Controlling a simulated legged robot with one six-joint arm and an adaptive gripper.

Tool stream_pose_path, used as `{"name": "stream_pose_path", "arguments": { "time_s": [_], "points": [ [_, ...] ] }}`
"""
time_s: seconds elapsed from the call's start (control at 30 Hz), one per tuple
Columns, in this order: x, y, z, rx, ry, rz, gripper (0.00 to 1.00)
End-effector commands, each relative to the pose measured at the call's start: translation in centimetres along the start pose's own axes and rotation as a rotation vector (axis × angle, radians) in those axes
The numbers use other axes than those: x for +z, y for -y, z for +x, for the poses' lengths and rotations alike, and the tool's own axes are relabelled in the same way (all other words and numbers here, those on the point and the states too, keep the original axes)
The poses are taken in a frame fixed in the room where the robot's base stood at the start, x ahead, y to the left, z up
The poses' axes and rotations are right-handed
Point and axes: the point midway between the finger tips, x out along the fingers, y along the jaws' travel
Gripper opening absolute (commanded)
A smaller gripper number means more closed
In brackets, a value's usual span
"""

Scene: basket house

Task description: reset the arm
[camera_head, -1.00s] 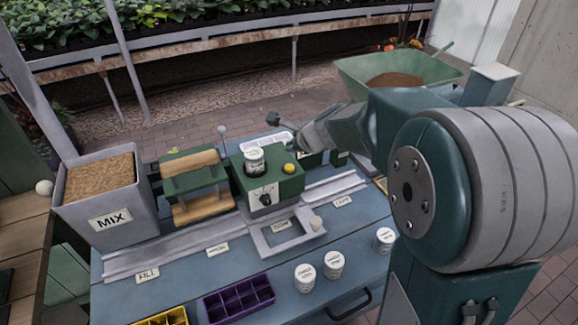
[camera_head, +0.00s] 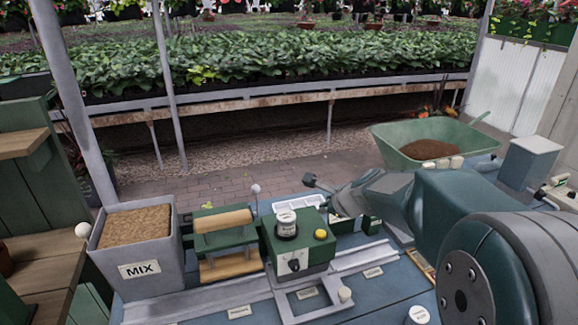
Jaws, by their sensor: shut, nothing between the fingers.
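My arm reaches in from the right side of the head view, over the right part of the blue workbench (camera_head: 378,299). My gripper (camera_head: 336,203) is at its far left end, behind and to the right of the green machine (camera_head: 298,247). It is shut and appears empty. The fingertips are small and partly hidden behind the machine, so their exact outline is hard to tell.
A rail (camera_head: 217,301) runs along the bench. A green wheelbarrow (camera_head: 392,148) stands behind my arm. The paved floor beyond the bench is open.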

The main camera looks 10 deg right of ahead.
Motion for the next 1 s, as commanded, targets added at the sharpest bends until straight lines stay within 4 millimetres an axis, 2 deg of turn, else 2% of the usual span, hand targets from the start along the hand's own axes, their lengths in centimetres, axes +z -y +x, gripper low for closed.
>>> {"name": "stream_pose_path", "arguments": {
  "time_s": [0.17,0.3,0.53,0.77,1.0],
  "points": [
    [1.2,-1.5,-2.4,0.022,0.005,-0.175,0.00],
    [2.3,-3.8,-5.4,0.060,0.006,-0.419,0.00],
    [2.9,-7.8,-9.9,0.123,-0.004,-0.812,0.00],
    [2.2,-11.9,-14.0,0.197,-0.026,-1.193,0.00],
    [0.4,-15.9,-17.9,0.291,-0.064,-1.572,0.00]
  ]
}}
